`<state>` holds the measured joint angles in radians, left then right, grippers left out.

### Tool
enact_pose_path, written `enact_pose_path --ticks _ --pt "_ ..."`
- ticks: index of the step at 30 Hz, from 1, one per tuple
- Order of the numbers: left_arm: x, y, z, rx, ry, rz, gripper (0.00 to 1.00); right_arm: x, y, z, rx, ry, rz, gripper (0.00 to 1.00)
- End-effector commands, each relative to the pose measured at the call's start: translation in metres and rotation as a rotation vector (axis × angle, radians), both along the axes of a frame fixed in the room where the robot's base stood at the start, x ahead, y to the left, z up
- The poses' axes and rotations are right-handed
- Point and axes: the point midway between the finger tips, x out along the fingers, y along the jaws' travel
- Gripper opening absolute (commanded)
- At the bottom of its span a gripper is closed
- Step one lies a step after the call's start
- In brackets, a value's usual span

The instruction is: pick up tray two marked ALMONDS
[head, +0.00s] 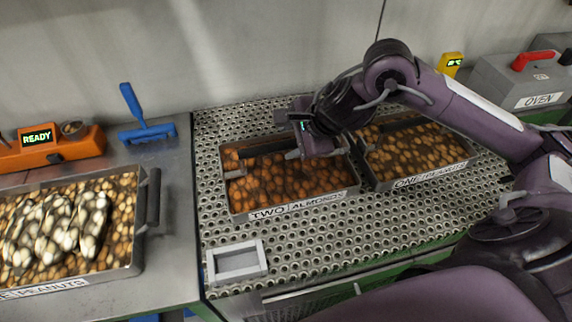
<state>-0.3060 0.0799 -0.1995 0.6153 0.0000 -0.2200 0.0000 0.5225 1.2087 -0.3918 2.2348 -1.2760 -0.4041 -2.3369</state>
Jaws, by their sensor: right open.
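The tray marked TWO ALMONDS (247,213) sits on the perforated metal table in the head view, filled with brown almonds. A dark bar-like handle (262,147) runs along its far side. My right gripper (318,150) is over the far right corner of this tray, beside the handle's right end. Its jaws are open and I see nothing held. The arm hides part of the tray's far right side. I do not see my left gripper.
A peanuts tray (143,215) with pale sacks or clumps is at left. A small grey frame (236,262) lies in front. A blue scraper (148,133), an orange READY scale (60,152) and an OVEN box (520,90) stand behind.

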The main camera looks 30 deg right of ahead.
Motion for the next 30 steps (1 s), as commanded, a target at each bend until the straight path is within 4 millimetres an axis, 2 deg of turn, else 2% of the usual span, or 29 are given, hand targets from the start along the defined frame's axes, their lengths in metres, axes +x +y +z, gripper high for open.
enact_pose_path --ticks 6,9,18,28,30 --pt "0.002 0.002 0.009 0.002 -0.001 0.0 0.36 0.013 0.008 -0.029 0.006 0.005 -0.003 0.47" --pt "0.004 0.001 0.01 0.002 -0.005 0.0 0.36 0.019 0.01 -0.037 0.005 0.002 -0.003 0.47" --pt "0.011 0.0 0.01 0.0 -0.015 -0.001 0.36 0.022 0.01 -0.041 0.001 0.0 -0.004 0.46" --pt "0.01 0.0 0.01 0.0 -0.014 -0.001 0.36 0.022 0.01 -0.041 0.002 0.0 -0.003 0.02" --pt "0.01 0.0 0.01 0.0 -0.014 -0.001 0.36 0.022 0.01 -0.041 0.002 0.0 -0.003 0.0"
